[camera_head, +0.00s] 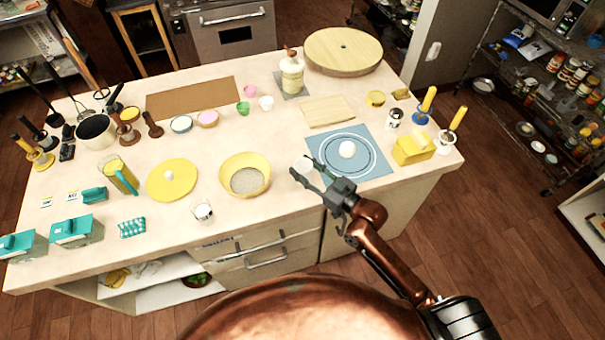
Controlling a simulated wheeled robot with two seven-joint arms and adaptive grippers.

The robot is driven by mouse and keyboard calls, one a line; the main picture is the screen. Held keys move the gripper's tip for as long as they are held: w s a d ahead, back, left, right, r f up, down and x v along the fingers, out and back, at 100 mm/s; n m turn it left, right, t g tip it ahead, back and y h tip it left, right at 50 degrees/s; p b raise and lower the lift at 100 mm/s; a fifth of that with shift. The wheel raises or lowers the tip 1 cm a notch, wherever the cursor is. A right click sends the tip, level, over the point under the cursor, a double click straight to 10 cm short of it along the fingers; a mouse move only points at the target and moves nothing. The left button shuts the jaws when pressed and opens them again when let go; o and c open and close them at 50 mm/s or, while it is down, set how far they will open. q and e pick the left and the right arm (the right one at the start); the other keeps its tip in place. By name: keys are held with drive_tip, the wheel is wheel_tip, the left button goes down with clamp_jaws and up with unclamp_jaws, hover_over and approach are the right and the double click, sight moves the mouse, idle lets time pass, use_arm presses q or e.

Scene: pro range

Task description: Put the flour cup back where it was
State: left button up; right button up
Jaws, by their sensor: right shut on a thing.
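A small clear cup with white contents (203,211) stands upright near the front edge of the counter, left of the middle. It looks like the flour cup, but the label is too small to read. My right gripper (301,166) is over the counter between the yellow bowl (260,164) and the blue mat (376,163), well to the right of that cup. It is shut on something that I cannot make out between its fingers. My left gripper is not in view.
Small pink (250,91), green (243,108) and white (266,103) cups stand farther back. A yellow butter box (413,149) and candlesticks crowd the right end. The front edge right of the clear cup is free.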

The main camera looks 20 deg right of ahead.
drive_tip(key=shift+w+f, duration=0.35)
drive_tip(key=shift+f, duration=0.05)
drive_tip(key=shift+w+f+b, duration=0.15)
drive_tip(key=shift+f+b, duration=0.05)
drive_tip(key=shift+f, duration=0.75)
drive_tip(key=shift+w+f+b, duration=0.15)
drive_tip(key=shift+f, duration=0.75)
drive_tip(key=shift+f, duration=0.2)
drive_tip(key=o, duration=1.2)
drive_tip(key=shift+r, duration=0.15)
drive_tip(key=v, duration=1.2)
drive_tip(key=shift+r+b, duration=0.1)
drive_tip(key=shift+b, duration=0.25)
